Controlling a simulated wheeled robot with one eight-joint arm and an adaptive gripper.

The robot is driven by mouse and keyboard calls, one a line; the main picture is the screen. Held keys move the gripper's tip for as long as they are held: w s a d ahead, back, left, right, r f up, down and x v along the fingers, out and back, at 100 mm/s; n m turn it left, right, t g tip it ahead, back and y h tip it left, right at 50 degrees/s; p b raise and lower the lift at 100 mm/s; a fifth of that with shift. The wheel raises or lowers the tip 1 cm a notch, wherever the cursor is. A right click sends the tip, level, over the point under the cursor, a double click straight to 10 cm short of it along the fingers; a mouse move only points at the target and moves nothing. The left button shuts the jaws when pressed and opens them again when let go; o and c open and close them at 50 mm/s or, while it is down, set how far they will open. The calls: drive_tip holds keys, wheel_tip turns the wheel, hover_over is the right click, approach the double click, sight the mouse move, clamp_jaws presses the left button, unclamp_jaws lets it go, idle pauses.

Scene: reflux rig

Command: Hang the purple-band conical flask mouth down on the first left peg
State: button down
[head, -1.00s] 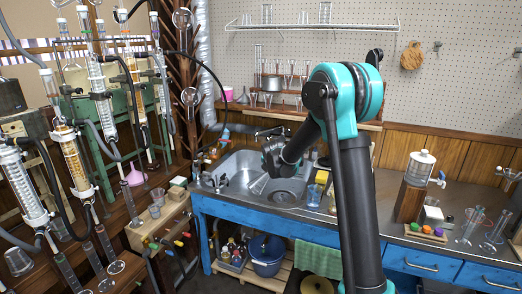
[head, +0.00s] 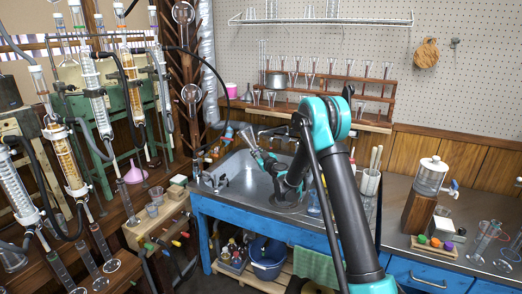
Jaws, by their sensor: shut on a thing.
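My gripper (head: 247,137) is small and dark in the head view, raised over the back left of the sink. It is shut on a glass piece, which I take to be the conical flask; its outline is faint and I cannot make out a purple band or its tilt. The tall wooden drying rack with pegs (head: 172,62) stands at the left, beyond the glassware. Round-bulbed glass pieces (head: 191,93) show in front of it. My gripper is to the right of the rack and apart from it. I cannot single out the first left peg.
Stepped wooden shelves (head: 372,88) with several glasses stand behind. Tall condensers (head: 95,92) and hoses crowd the left. A silver duct (head: 205,60) runs beside the rack.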

drive_tip(key=shift+w+a+f, duration=0.1)
drive_tip(key=shift+w, duration=0.55)
drive_tip(key=shift+f, duration=2.95)
drive_tip(key=s+d+r+m+t+h, duration=0.1)
drive_tip(key=s+d+r+m+h, duration=0.1)
drive_tip(key=d, duration=0.9)
drive_tip(key=s+d+r+m+h, duration=0.2)
drive_tip(key=s+d+r+h, duration=0.2)
drive_tip(key=d, duration=0.7)
drive_tip(key=s+d+r+m+t+h, duration=0.1)
drive_tip(key=s+d+r+m+h, duration=0.1)
drive_tip(key=d, duration=0.8)
wheel_tip(320, 180, up, 3)
drive_tip(key=shift+s+d+f+t+h, duration=0.15)
drive_tip(key=shift+s+d+t+h, duration=0.2)
drive_tip(key=shift+s, duration=0.25)
drive_tip(key=shift+d, duration=0.1)
